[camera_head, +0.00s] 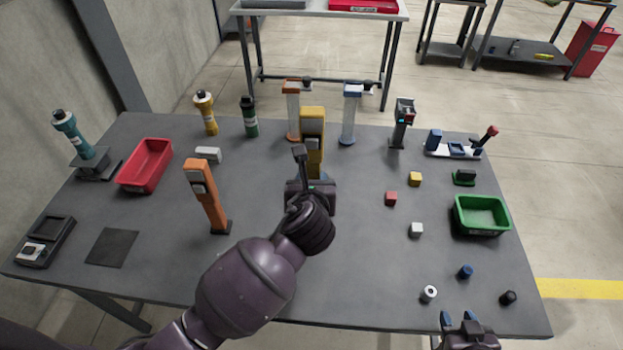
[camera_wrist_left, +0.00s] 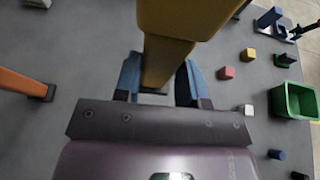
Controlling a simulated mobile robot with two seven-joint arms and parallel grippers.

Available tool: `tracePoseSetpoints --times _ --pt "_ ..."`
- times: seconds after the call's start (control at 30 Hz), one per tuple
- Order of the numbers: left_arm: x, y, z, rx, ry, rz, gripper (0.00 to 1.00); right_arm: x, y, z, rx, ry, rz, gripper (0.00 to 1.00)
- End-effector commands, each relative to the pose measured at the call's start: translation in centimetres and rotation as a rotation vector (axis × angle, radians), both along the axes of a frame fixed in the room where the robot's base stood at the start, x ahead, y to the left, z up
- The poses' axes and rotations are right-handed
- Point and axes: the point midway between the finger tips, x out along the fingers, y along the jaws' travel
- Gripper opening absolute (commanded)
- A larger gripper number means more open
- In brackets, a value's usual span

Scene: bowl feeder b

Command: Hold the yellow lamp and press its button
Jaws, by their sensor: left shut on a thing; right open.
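The yellow lamp (camera_head: 312,130) stands upright near the middle of the table, with its top part tilted toward the camera. My left gripper (camera_head: 312,180) is shut on its lower post, and my own wrist hides the lamp's base in the head view. In the left wrist view the yellow post (camera_wrist_left: 165,62) passes between the two blue fingers of my left gripper (camera_wrist_left: 160,88). I cannot make out the lamp's button. My right gripper (camera_head: 459,318) is open and empty at the table's front right edge.
An orange lamp (camera_head: 207,197) stands left of my left wrist. Behind the yellow lamp are two clear-bodied dispensers (camera_head: 348,118). A red bin (camera_head: 146,165) is at the left, a green bin (camera_head: 481,214) at the right. Small blocks (camera_head: 390,198) lie between the yellow lamp and green bin.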

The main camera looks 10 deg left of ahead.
Motion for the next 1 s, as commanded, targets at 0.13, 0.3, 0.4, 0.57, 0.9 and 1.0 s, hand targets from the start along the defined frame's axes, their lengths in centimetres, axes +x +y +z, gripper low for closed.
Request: tracePoseSetpoints --times 0.13,0.3,0.4,0.57,0.9,1.0 --pt "0.0 0.0 -0.3 0.001 -0.001 -0.001 0.07 0.0 0.0 -0.1 0.0 -0.001 0.0 0.43" --pt "0.0 0.0 -0.8 0.001 -0.001 -0.001 0.07 0.1 0.0 -0.1 0.0 -0.002 0.0 0.43" --pt "0.0 0.0 -1.0 0.001 -0.001 0.0 0.07 0.1 0.0 -0.2 0.0 -0.003 0.0 0.43" --pt "0.0 0.0 -1.4 0.0 0.0 0.0 0.07 0.2 0.0 -0.3 -0.001 -0.004 0.001 0.43" --pt "0.0 0.0 -2.2 0.0 -0.001 0.0 0.07 0.3 0.0 -0.4 -0.001 -0.006 0.001 0.43" --pt "0.0 0.0 -2.4 0.0 -0.001 0.0 0.07 0.3 0.0 -0.4 -0.001 -0.007 0.001 0.43"
